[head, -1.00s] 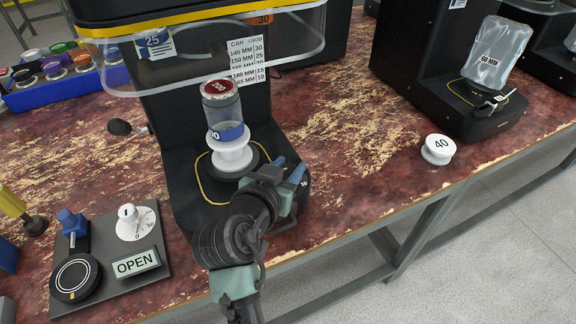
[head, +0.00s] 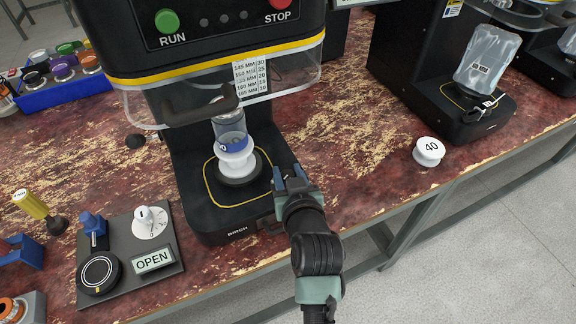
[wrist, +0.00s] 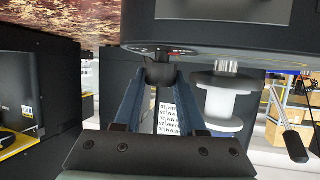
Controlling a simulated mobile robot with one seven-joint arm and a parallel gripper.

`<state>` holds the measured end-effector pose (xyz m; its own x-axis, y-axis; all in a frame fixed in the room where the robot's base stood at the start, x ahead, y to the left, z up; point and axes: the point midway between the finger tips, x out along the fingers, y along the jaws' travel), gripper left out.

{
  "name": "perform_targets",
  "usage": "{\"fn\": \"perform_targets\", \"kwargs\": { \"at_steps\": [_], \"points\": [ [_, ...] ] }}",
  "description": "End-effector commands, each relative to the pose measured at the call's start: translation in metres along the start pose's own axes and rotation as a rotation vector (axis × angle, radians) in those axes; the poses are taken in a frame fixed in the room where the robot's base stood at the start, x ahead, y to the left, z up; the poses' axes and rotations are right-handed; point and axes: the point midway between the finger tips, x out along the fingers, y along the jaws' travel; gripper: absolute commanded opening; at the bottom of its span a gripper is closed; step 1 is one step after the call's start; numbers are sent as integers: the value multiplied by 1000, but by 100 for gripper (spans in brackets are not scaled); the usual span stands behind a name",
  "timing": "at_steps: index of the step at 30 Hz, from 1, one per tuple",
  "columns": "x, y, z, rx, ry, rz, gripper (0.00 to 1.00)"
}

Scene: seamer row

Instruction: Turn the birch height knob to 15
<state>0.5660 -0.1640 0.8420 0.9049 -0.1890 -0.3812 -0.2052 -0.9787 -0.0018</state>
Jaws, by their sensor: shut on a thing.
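My gripper (head: 292,182) is at the right front corner of the base of the black machine marked BIRCH (head: 215,222). In the wrist view its two dark blue fingers (wrist: 160,76) are shut on a small black knob (wrist: 160,72) on the base. A dial with red and white marks (wrist: 165,51) shows beside the knob, too small to read. In the head view the gripper hides the knob. A card of can heights and knob numbers (head: 251,76) is on the machine; its 160 MM row reads 15.
A clear can (head: 229,128) stands on a white spool-shaped support (head: 236,160) on the base. A control panel with an OPEN sign (head: 154,260) is at left.

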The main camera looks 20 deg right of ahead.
Motion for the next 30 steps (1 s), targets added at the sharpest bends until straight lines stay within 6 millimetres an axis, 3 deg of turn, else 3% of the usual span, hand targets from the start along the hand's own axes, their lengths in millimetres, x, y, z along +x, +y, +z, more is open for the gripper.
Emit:
{"fn": "perform_targets", "kwargs": {
  "at_steps": [30],
  "points": [
    [2, 2, 4, -323, -1, -773, 0]
  ]
}}
